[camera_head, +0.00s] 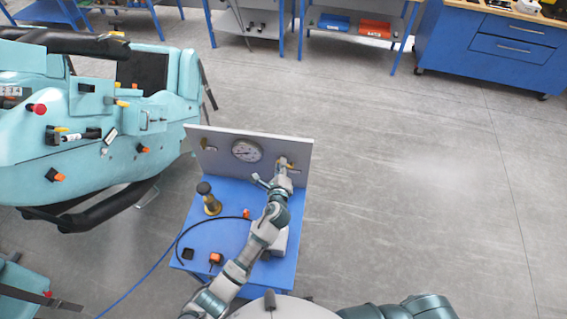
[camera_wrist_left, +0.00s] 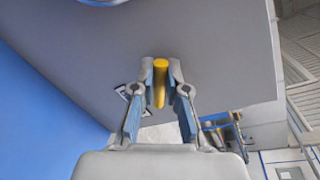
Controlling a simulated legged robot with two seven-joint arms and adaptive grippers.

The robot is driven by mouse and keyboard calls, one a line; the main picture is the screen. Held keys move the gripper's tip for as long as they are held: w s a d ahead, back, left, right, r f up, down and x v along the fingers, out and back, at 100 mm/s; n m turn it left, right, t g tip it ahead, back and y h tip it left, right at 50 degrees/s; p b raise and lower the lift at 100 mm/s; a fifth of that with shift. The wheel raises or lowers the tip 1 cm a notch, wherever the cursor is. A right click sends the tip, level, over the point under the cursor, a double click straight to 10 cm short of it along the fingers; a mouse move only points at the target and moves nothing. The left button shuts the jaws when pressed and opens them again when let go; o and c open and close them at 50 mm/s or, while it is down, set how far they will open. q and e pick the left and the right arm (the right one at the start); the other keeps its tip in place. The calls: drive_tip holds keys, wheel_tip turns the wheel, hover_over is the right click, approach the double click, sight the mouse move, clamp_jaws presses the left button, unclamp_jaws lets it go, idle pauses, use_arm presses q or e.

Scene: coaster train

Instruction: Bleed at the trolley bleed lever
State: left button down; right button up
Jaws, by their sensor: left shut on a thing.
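The trolley (camera_head: 235,210) has a blue top and an upright grey panel (camera_head: 222,141) with a round white gauge (camera_head: 246,151). My left gripper (camera_head: 284,164) is at the right part of this panel. In the left wrist view, my left gripper (camera_wrist_left: 160,88) is shut on the yellow bleed lever (camera_wrist_left: 160,80), with one finger on each side of it. The grey panel (camera_wrist_left: 225,60) lies behind the lever. The lever's base is partly hidden by the fingers. My right arm shows at the bottom right, but its gripper is out of view.
A teal coaster car (camera_head: 120,125) stands left of the trolley. A brass fitting with a dark knob (camera_head: 211,203), a black hose and small orange-and-black parts (camera_head: 215,259) are on the trolley top. The floor to the right is clear. Blue workbenches (camera_head: 490,45) stand at the back.

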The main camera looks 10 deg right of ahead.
use_arm(q)
drive_tip(key=shift+w+a+f+n+g+h, duration=0.2)
drive_tip(key=shift+f+n, duration=0.3)
drive_tip(key=shift+n, duration=0.45)
drive_tip(key=shift+s+a+f+n+g+h, duration=0.2)
drive_tip(key=shift+f+n, duration=0.3)
drive_tip(key=shift+n, duration=0.5)
drive_tip(key=shift+w+a+f+n+g+h, duration=0.1)
drive_tip(key=shift+f+n+h, duration=0.3)
drive_tip(key=shift+n, duration=0.55)
drive_tip(key=shift+f, duration=0.2)
drive_tip(key=c, duration=1.2)
unclamp_jaws()
drive_tip(key=shift+w, duration=0.1)
drive_tip(key=v, duration=1.2)
drive_tip(key=shift+d, duration=0.2)
